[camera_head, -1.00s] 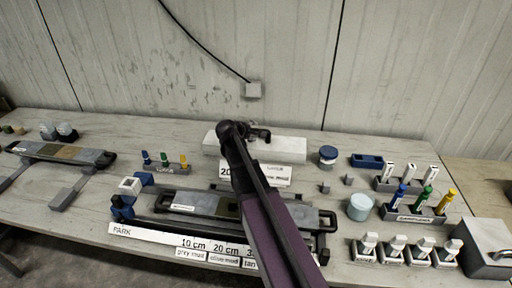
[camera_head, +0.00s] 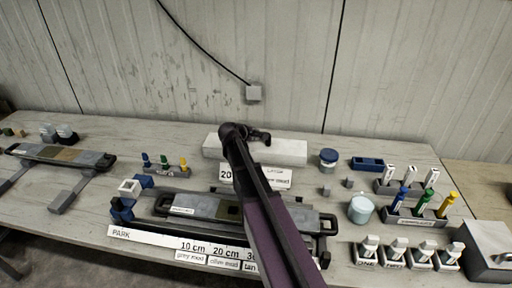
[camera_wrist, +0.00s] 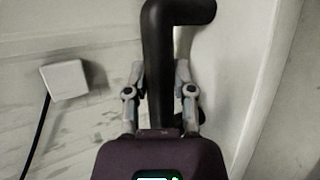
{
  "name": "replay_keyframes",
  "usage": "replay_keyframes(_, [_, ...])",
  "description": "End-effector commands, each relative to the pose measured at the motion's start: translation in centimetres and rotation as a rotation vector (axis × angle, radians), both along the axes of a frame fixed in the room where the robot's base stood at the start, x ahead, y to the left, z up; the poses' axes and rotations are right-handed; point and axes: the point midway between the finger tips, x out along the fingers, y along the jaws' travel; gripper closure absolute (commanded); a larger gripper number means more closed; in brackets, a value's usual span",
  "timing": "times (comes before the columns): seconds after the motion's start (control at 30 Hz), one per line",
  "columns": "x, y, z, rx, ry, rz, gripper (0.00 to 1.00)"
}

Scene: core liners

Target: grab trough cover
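A long grey trough-like piece (camera_head: 200,206) with dark end handles lies on a dark frame at the front middle of the bench. My arm hides part of its right side. I cannot tell whether its flat grey top is the trough cover. A long white block (camera_head: 292,148) lies behind it. My gripper (camera_head: 262,136) is small and dark in the head view, in front of or above the white block. In the wrist view its two fingers (camera_wrist: 160,68) stand apart. A black bent tube shows between them; I cannot tell whether it is my own arm.
A similar grey piece (camera_head: 60,154) lies at the left of the bench. At the right stand a rack of colored markers (camera_head: 415,214), a light blue jar (camera_head: 360,209) and several white-topped blocks. A wall box (camera_head: 254,93) with a cable also shows in the wrist view (camera_wrist: 65,80).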

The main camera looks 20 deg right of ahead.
Motion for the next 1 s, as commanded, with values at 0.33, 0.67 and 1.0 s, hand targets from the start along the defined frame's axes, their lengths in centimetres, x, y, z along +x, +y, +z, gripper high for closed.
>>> replay_keyframes(0.33, [-0.1,0.0,-0.1,0.002,0.001,-0.002,1.0])
replay_keyframes(0.67, [-0.1,-0.1,0.9,0.001,0.001,-0.003,1.0])
replay_keyframes(1.0, [-0.1,-0.1,3.9,0.001,0.0,-0.002,1.0])
